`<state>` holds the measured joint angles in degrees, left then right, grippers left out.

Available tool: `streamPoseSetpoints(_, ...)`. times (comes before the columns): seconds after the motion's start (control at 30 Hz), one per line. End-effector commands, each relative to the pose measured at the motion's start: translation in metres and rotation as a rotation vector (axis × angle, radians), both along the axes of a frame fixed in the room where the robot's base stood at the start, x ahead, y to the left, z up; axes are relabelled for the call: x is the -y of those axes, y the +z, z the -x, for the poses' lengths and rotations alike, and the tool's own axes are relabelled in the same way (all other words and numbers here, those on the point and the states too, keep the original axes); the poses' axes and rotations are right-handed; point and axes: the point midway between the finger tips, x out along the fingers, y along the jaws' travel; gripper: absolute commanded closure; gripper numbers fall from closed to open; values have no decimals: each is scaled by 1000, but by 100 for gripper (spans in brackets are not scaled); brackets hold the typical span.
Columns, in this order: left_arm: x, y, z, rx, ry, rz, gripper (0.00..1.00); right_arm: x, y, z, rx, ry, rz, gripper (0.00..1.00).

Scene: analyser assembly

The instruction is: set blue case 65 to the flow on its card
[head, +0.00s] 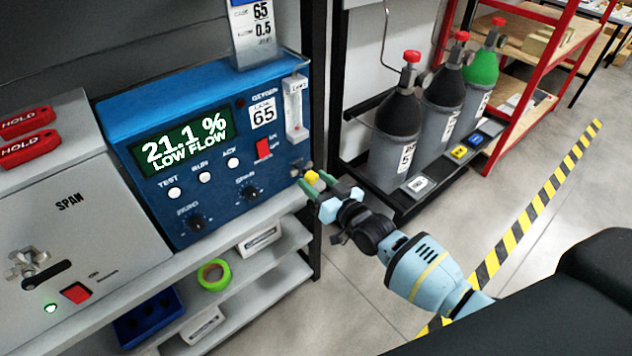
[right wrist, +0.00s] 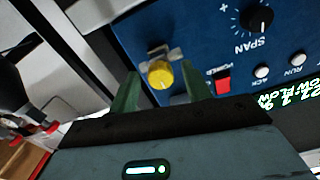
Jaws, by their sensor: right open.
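The blue case 65 (head: 225,140) stands on a grey shelf in the head view. Its green display (head: 183,143) reads 21.1 % LOW FLOW. The card (head: 254,30) on top reads 65 and flow 0.5. A clear flow tube (head: 295,105) is on the case's right front; its float is too small to read. The yellow knob (head: 312,177) sits low on the right front. My right gripper (head: 318,190) is open at the knob. In the right wrist view the knob (right wrist: 160,74) appears between the green fingertips (right wrist: 160,88), with gaps on both sides. My left gripper is out of view.
A grey SPAN box (head: 75,200) with red HOLD tags stands left of the case. A black post (head: 314,130) rises just right of the case. Gas cylinders (head: 398,130) stand behind on a black rack. Green tape (head: 212,274) lies on a lower shelf.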

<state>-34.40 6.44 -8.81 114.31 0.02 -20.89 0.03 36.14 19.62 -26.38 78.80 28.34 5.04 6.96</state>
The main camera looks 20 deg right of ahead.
Motion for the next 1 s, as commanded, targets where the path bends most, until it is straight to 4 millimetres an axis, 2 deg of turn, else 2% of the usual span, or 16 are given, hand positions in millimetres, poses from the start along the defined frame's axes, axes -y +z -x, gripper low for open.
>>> streamPoseSetpoints(0.3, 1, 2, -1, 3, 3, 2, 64, -1, 0, -2, 1, 0, 0, 53)
streamPoseSetpoints(0.63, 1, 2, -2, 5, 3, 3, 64, -1, 0, -2, 1, 0, -1, 96)
streamPoseSetpoints(1.0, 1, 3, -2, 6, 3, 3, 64, -1, 1, -2, 22, 0, 58, 96)
